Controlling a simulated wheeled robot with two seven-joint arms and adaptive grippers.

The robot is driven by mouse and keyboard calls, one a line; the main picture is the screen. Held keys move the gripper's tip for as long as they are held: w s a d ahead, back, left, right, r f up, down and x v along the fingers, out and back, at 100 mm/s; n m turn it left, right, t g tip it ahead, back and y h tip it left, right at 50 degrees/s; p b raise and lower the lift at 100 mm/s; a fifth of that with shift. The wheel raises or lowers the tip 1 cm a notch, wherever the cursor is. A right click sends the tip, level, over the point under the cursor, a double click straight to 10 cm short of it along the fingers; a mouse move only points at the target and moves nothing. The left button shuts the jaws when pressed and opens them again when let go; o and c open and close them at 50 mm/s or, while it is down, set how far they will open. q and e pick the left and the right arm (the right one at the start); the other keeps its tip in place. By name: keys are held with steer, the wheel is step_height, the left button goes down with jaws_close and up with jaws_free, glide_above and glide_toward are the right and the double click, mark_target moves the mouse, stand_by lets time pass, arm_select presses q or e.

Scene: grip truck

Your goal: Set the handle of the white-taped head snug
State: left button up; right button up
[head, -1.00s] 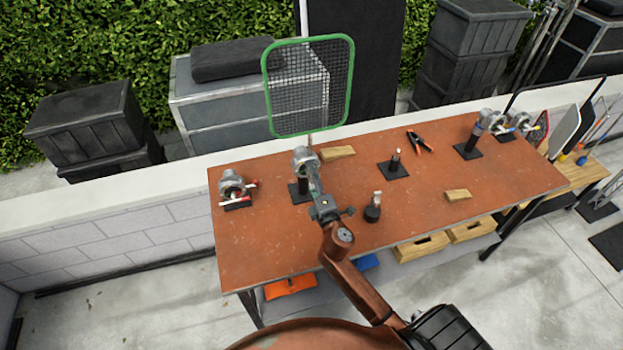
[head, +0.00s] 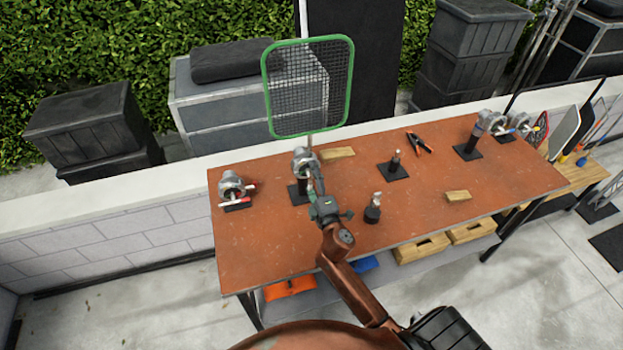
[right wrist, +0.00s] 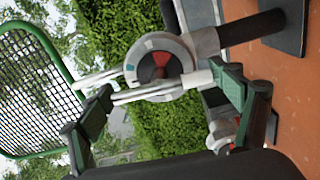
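A round grey grip head (head: 304,160) tops a short dark post on the table and carries the green-framed mesh panel (head: 309,88). In the right wrist view this head (right wrist: 160,65) has a dial-like face with red, white and teal marks. A pale handle (right wrist: 165,90) with a white sleeve on one end crosses in front of it. My right gripper (head: 317,188) is at this head. In the right wrist view the right gripper (right wrist: 165,88) has its green-and-dark fingers wide apart, one near each end of the handle; contact is unclear. My left gripper is out of view.
Another head (head: 232,184) with a red-and-white handle stands at the table's left. More heads (head: 490,121) stand at the far right. Wood blocks (head: 458,195), orange-handled pliers (head: 418,142) and small stands (head: 373,209) lie on the orange-brown table (head: 265,250).

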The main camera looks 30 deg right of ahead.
steer(key=shift+o, duration=1.3)
steer(key=v, duration=1.2)
